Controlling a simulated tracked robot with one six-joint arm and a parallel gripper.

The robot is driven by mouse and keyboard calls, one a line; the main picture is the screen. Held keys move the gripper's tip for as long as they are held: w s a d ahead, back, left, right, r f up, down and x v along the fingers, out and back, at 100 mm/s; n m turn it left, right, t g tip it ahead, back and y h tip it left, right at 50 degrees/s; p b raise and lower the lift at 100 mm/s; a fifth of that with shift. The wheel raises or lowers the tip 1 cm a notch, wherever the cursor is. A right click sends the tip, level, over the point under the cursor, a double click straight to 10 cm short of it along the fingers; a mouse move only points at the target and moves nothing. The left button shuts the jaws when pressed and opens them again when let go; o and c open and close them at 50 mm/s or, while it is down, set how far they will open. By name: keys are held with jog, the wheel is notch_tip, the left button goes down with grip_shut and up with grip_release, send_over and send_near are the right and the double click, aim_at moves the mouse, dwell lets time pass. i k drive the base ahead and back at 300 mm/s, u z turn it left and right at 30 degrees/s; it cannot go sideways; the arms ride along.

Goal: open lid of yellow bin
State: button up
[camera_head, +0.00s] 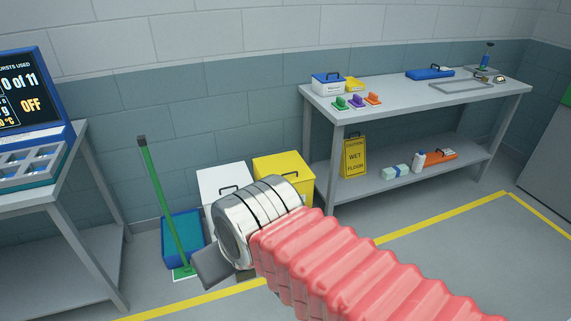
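The yellow bin (298,187) stands on the floor against the wall, left of the workbench. Its yellow top (283,164) looks shut and carries a dark handle. My metal wrist covers the lower left of the bin. My gripper (210,268) shows as a dark grey shape at the wrist's lower left end, in front of the bins. It appears apart from the yellow bin's handle. Its fingers cannot be told apart, and no held thing shows.
A white bin (222,178) stands left of the yellow one. A metal workbench (420,100) is at right, a console table (65,190) at left. Yellow-lined floor is clear at right.

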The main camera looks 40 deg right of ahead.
aim_at(290, 165)
jog(key=z, duration=0.15)
jog(key=i, duration=0.7)
jog(key=z, duration=0.45)
jog(key=i, duration=1)
jog(key=z, duration=0.25)
